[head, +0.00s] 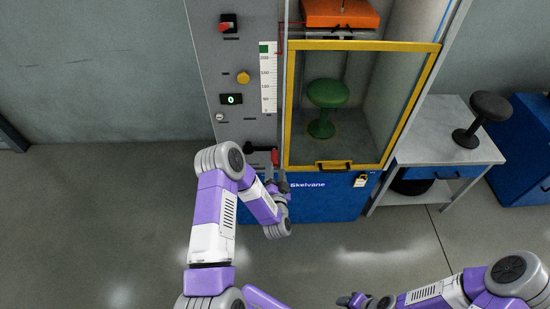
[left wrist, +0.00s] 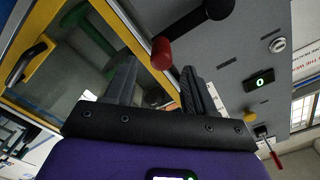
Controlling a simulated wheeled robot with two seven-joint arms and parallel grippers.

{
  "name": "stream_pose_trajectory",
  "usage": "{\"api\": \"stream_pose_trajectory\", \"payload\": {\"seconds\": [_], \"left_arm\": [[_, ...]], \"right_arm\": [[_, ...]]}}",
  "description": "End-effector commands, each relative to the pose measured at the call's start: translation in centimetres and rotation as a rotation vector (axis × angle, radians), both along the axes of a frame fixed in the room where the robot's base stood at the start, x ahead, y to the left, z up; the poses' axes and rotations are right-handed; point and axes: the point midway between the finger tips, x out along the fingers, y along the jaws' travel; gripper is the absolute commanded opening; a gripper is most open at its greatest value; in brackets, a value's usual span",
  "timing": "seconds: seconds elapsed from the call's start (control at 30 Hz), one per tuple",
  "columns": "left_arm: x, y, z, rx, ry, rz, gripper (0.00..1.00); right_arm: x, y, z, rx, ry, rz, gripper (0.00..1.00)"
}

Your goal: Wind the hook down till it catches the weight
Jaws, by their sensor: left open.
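An orange weight (head: 340,13) is at the top of the test cabinet, with dark parts at its underside. I cannot make out the hook. The crank's red grip (head: 274,157) is at the lower right of the grey panel, on a black arm. My left gripper (head: 275,176) is just below it. In the left wrist view the red grip (left wrist: 161,53) lies beyond the open, empty fingers (left wrist: 162,78), with a gap between. The green stool (head: 328,93) stands inside the cabinet. My right gripper (head: 350,300) is low in the head view, its fingers too small to read.
The yellow-framed guard (head: 291,110) looks closed over the cabinet front. The grey panel (head: 208,50) carries a red switch (head: 226,25), a yellow button (head: 243,77), a scale (head: 268,80) and a display reading 0 (head: 231,99). A table (head: 435,135) with a black stool (head: 490,105) is at right.

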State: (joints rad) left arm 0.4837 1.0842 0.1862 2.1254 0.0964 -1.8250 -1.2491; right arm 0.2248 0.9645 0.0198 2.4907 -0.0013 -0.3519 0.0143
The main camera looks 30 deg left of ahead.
Motion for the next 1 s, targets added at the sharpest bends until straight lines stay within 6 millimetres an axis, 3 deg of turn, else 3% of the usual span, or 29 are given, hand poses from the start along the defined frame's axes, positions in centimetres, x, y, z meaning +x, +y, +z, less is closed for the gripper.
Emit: {"api": "stream_pose_trajectory", "payload": {"seconds": [0.5, 0.87, 1.0], "left_arm": [[5.7, 3.7, 0.0, 0.007, -0.003, 0.005, 0.54], [6.3, 3.9, 0.1, 0.006, -0.002, 0.003, 0.54], [6.3, 3.9, 0.1, 0.006, -0.002, 0.003, 0.33]], "right_arm": [[0.0, 0.0, -1.3, 0.000, 0.000, 0.000, 0.54], [0.0, 0.0, -1.3, 0.000, 0.000, 0.000, 0.54], [0.0, 0.0, -1.3, 0.000, 0.000, 0.000, 0.54]]}}
